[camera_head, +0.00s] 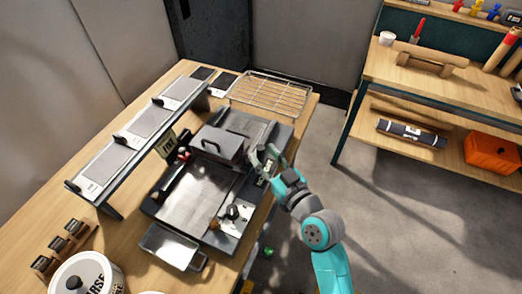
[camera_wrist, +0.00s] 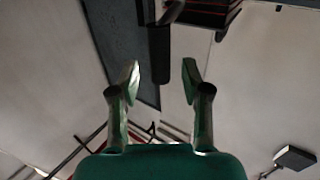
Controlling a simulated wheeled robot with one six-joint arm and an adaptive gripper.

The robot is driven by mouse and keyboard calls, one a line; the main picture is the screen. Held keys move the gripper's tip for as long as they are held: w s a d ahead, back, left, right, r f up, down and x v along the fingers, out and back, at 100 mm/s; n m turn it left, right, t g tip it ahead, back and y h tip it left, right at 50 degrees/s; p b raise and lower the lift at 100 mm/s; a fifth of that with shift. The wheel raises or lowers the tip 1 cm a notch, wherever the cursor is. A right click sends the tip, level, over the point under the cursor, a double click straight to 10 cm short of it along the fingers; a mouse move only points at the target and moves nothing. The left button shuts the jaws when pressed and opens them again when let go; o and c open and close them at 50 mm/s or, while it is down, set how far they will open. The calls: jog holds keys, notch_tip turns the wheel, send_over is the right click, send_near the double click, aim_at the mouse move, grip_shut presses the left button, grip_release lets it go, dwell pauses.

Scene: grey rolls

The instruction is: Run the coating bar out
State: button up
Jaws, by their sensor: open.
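A flat coating machine with a grey bed (camera_head: 194,191) sits on the wooden bench. A grey block with a dark handle (camera_head: 217,144) lies across the far end of the bed; it looks like the coating bar, but I cannot be sure. My gripper (camera_head: 263,151) is at the right side of the machine, right of the block and apart from its handle.
A raised shelf with grey sample panels (camera_head: 112,163) stands along the left. A wire rack (camera_head: 270,93) lies at the bench's far end. A small knob panel (camera_head: 235,215) and a front tray (camera_head: 172,246) adjoin the bed. A white tub (camera_head: 88,279) stands front left.

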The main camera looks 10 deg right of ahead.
jog(key=v, duration=0.9)
jog(key=shift+s, duration=0.25)
jog(key=shift+d, duration=0.1)
jog(key=s+d+f+m+g+h, duration=0.1)
jog(key=s+d+f+m+h, duration=0.15)
jog(key=s, duration=0.45)
jog(key=s+d+f+m+h, duration=0.1)
jog(key=s+f+h, duration=0.1)
jog(key=s+f, duration=0.35)
jog(key=s+d+f+m+g+h, duration=0.1)
jog(key=s+d+f+h, duration=0.1)
jog(key=s, duration=0.7)
jog(key=v, duration=0.9)
jog(key=shift+a+r, duration=0.15)
jog(key=shift+a, duration=0.05)
